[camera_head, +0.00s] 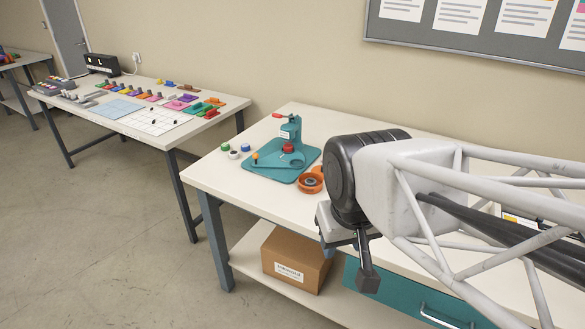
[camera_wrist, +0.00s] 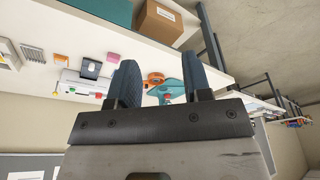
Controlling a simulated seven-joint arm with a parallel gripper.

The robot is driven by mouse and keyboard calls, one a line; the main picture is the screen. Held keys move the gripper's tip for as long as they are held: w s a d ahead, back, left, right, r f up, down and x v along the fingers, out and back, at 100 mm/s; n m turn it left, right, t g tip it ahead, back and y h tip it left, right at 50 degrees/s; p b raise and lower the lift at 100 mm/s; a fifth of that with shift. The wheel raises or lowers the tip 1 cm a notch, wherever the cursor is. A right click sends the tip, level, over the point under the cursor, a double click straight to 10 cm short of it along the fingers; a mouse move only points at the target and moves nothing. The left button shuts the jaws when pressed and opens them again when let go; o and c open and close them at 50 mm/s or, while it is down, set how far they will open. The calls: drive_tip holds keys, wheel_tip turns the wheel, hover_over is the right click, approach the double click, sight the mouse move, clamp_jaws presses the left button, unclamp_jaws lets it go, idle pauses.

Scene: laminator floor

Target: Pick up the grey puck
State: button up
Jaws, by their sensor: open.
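A small grey round piece, apparently the grey puck (camera_head: 311,181), lies inside an orange round dish (camera_head: 303,188) on the near white table, just right of a teal base plate. My gripper (camera_head: 366,272) hangs at the table's front side, right of the dish and apart from it, empty. In the wrist view my gripper (camera_wrist: 168,58) shows two spread dark fingers. The orange dish (camera_wrist: 155,78) shows small between them, and the puck cannot be made out there.
A teal press (camera_head: 291,130) with a red handle stands on its base plate (camera_head: 262,168). Green, white and blue pucks (camera_head: 245,148) lie left of it. A cardboard box (camera_head: 295,258) is on the lower shelf. Another table (camera_head: 150,128) holds several coloured pieces.

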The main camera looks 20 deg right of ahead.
idle(0.3)
drive_tip(key=shift+o, duration=1.2)
